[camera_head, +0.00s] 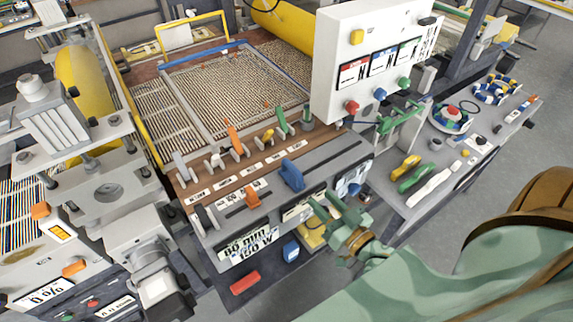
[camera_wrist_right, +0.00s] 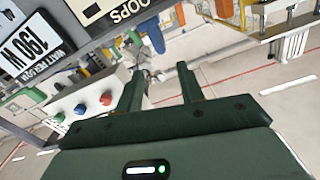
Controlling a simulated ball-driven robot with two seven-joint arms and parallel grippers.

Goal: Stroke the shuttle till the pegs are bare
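My right gripper (camera_head: 336,208) is at the front of the mesh machine, below and right of a blue handle (camera_head: 290,176) in a slot of the grey front panel. In the right wrist view my right gripper (camera_wrist_right: 161,78) is open, with nothing between its fingers. A blue part (camera_wrist_right: 152,35) shows beyond and above the fingertips there. An orange knob (camera_head: 252,198) stands in another slot to the left. I cannot tell which part is the shuttle or which are the pegs. My left gripper is not in view.
A mesh bed (camera_head: 215,95) lies behind a row of coloured levers (camera_head: 234,138). A white control box (camera_head: 370,60) stands above the right end. A side table (camera_head: 465,140) holds coils and tools. A red block (camera_head: 244,283) is low in front. Grey floor is clear at right.

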